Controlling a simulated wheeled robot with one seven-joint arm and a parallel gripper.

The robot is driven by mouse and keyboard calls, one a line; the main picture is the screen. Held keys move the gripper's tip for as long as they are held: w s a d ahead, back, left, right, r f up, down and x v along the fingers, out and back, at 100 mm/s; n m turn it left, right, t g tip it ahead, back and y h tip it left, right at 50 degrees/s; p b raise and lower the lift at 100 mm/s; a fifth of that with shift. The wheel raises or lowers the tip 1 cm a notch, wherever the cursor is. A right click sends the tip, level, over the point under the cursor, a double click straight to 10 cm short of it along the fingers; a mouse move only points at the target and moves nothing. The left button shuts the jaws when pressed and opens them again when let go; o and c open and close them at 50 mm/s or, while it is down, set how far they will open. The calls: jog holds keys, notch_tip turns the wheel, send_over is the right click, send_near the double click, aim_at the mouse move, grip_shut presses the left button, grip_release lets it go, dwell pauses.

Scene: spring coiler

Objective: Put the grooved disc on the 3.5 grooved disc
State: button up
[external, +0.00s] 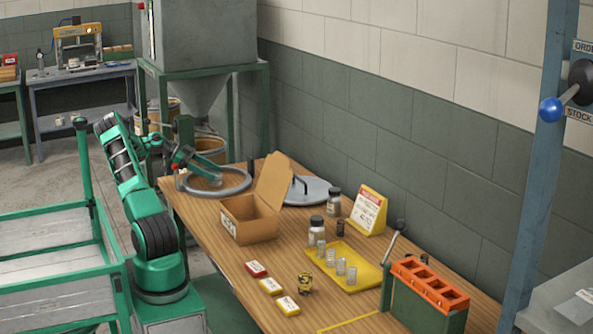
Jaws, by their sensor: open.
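No object is clearly readable as a grooved disc or the 3.5 grooved disc at this size. A grey ring (238,188) lies flat at the far left end of the wooden table. A flat round grey plate (318,193) with a dark handle lies behind the cardboard box. My gripper (216,181) is at the far left end of the table, over the ring's inside. It is open, and nothing can be made out between its fingers. Its fingertips are small and dark, so whether they touch anything is unclear.
An open cardboard box (262,229) stands right of my gripper, its flap raised. Jars, a yellow tray (365,280) with several clear cylinders, small boxes and a sign (368,212) stand farther along. A green unit with an orange top (430,283) is at the near right.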

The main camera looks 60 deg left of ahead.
jog(key=v, duration=1.1)
jog(key=shift+s+a, duration=0.2)
jog(key=shift+s, duration=0.2)
jog(key=shift+w+d+r, duration=0.1)
